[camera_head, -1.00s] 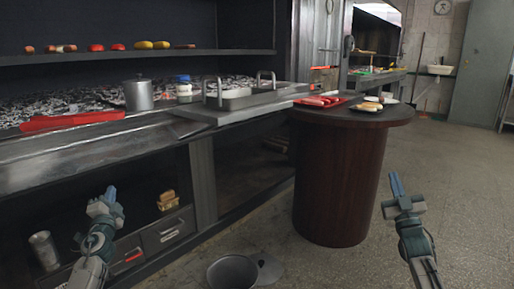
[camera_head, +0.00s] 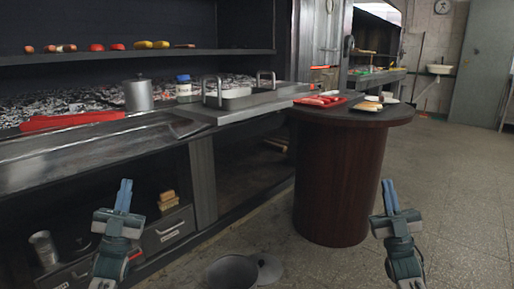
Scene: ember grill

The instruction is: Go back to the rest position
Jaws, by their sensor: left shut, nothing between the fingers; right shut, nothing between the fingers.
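My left gripper (camera_head: 124,194) is at the lower left, in front of the grill counter's lower shelves. It is shut and empty, with its blue fingers pointing up. My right gripper (camera_head: 388,195) is at the lower right, beside the round wooden table (camera_head: 332,190) and over the floor. It is shut and empty, its blue fingers also pointing up. Neither gripper appears to touch anything.
The grill counter (camera_head: 95,155) runs along the left, with a metal pot (camera_head: 138,95), a jar (camera_head: 184,88), a red tray (camera_head: 72,120) and a handled metal pan (camera_head: 240,97). The table carries a red tray (camera_head: 318,101) and food. A bucket (camera_head: 231,272) stands on the floor. Floor at right is clear.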

